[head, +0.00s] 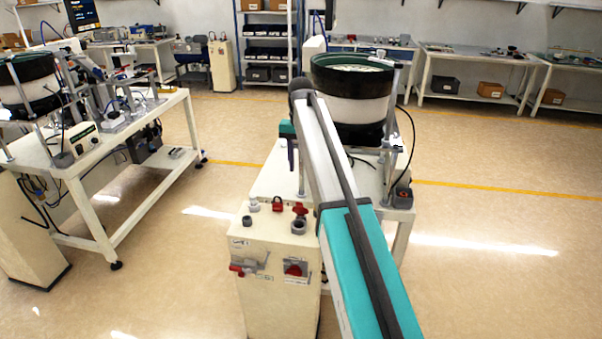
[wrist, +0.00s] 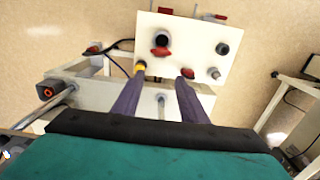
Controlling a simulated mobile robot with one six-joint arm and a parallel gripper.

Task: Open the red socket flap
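A cream cabinet (head: 270,243) bears several red parts, and I cannot tell for certain which is the socket flap. On its top, a red piece (head: 299,208) stands behind a grey round socket (head: 298,226), and a small red part (head: 277,204) is to its left. On the front are a red protruding part (head: 243,266) and a red part on a grey box (head: 295,268). My gripper (wrist: 162,70) is open and empty, its dark purple fingers reaching over the cabinet's back part. The wrist view shows the socket (wrist: 163,40) and red piece (wrist: 160,52) beyond the fingertips.
A yellow part (wrist: 140,66) is close to the left fingertip, and a grey knob (wrist: 222,48) stands at right. A bowl feeder (head: 350,90) stands behind the cabinet. Another feeder table (head: 110,160) is at left. Floor between them is clear.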

